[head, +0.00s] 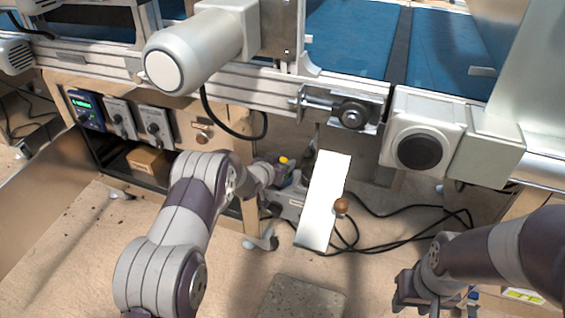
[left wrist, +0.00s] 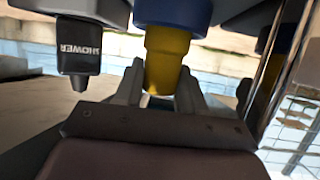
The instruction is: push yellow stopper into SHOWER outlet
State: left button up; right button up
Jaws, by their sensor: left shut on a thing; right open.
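The yellow stopper (left wrist: 167,62) is in the middle of the left wrist view, with one end against or inside a blue collar (left wrist: 172,12); I cannot tell how deep. My left gripper (left wrist: 160,92) is shut on the stopper, a finger on each side. A dark nozzle labelled SHOWER (left wrist: 79,48) is left of the stopper and apart from it. In the head view, a small yellow spot (head: 284,160) shows by my left gripper (head: 283,176), near the lower machine frame. My right gripper (head: 412,296) is open, low at the right, away from the stopper.
A tilted white panel (head: 322,205) with a brown knob (head: 341,206) stands just right of my left gripper. Black cables (head: 400,222) lie on the floor. A grey motor housing (head: 195,50) and a control box with a black knob (head: 420,150) project above.

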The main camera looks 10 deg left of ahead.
pick_arm(q)
jog(key=shift+f, duration=0.5)
dwell(0.5)
jog(key=o, duration=1.1)
jog(key=shift+o, duration=0.2)
